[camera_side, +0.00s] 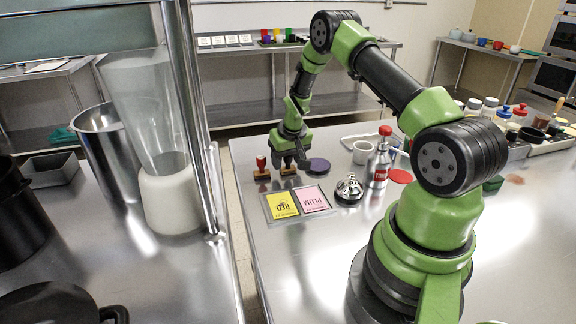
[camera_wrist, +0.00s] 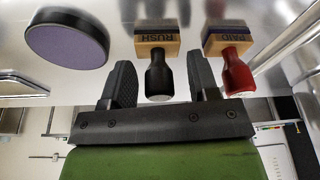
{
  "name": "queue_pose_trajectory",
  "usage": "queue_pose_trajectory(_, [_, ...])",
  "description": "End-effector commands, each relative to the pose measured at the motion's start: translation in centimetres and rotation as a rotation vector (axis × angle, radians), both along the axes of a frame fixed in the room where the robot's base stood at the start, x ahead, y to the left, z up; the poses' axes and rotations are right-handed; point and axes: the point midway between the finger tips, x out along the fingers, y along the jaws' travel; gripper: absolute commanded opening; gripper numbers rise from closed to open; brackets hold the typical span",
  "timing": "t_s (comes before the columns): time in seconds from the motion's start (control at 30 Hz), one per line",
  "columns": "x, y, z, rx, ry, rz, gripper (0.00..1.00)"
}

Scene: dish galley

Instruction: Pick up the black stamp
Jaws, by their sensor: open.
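The black stamp (camera_wrist: 158,77) has a black handle and a wooden block marked RUSH. In the wrist view, its handle lies between the two fingers of my gripper (camera_wrist: 161,66), with a gap visible on each side. In the side view, my gripper (camera_side: 289,158) is low over the table and hides most of this stamp; its wooden base (camera_side: 288,171) shows below. My gripper is open. A red stamp (camera_wrist: 236,72) with a wooden block marked PAID stands beside it, close to one finger; it also shows in the side view (camera_side: 262,169).
A round purple-topped pad (camera_side: 317,166) lies on the other side of the gripper. A tray with a yellow card (camera_side: 281,205) and a pink card (camera_side: 314,199), a bell (camera_side: 349,189), a metal bottle (camera_side: 379,163) and a red disc (camera_side: 401,176) are nearby.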

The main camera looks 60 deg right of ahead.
Motion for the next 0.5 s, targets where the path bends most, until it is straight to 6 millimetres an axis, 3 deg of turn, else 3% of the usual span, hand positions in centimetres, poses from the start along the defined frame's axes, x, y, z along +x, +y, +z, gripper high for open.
queue_pose_trajectory(0.23, [0.08, -0.04, -0.26, -0.001, -0.001, 0.0, 0.55])
queue_pose_trajectory(0.27, [0.08, -0.04, -0.25, -0.001, -0.001, 0.0, 0.53])
queue_pose_trajectory(0.4, [0.08, -0.04, -0.25, -0.001, -0.001, 0.0, 0.22])
queue_pose_trajectory(0.5, [0.07, -0.04, -0.25, 0.0, 0.0, 0.0, 0.22])
